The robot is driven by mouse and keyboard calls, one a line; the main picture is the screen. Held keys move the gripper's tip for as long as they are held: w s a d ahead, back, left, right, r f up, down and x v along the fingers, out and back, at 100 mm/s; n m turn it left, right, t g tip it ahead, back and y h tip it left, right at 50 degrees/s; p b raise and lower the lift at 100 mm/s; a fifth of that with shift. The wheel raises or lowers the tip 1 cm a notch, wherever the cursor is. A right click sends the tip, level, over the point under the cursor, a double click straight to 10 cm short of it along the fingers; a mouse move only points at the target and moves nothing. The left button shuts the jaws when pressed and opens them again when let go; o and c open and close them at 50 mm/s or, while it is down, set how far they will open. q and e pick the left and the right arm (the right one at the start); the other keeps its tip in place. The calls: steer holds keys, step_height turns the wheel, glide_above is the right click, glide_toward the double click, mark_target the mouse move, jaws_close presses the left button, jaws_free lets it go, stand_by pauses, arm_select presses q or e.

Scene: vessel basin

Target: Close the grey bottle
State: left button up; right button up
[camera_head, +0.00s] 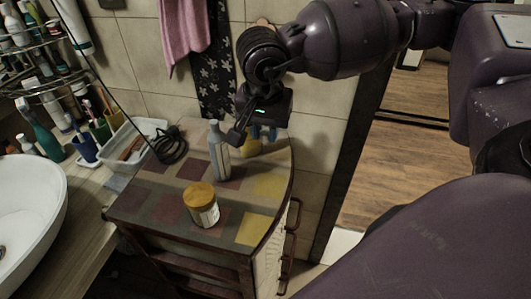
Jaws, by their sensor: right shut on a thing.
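The grey bottle (220,160) stands upright on the checkered top of a small cabinet. Its narrow upper end (214,127) points up, and I cannot make out whether a cap sits open or closed there. My right gripper (238,136) comes down from the upper right and is shut at the right side of the bottle's upper part. Its fingers are dark and small, so the exact part they hold is unclear. My left gripper is not in view.
A white jar with a yellow-brown lid (201,204) stands in front of the bottle. A yellow object (251,148) is behind it to the right. A black coiled cord (169,148) and a white tray (137,136) are to the left. The cabinet's front right is clear.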

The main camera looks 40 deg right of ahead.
mark_target(266, 130)
step_height(266, 130, up, 4)
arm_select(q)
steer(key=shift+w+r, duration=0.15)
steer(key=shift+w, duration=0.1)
arm_select(e)
steer(key=shift+r, duration=0.5)
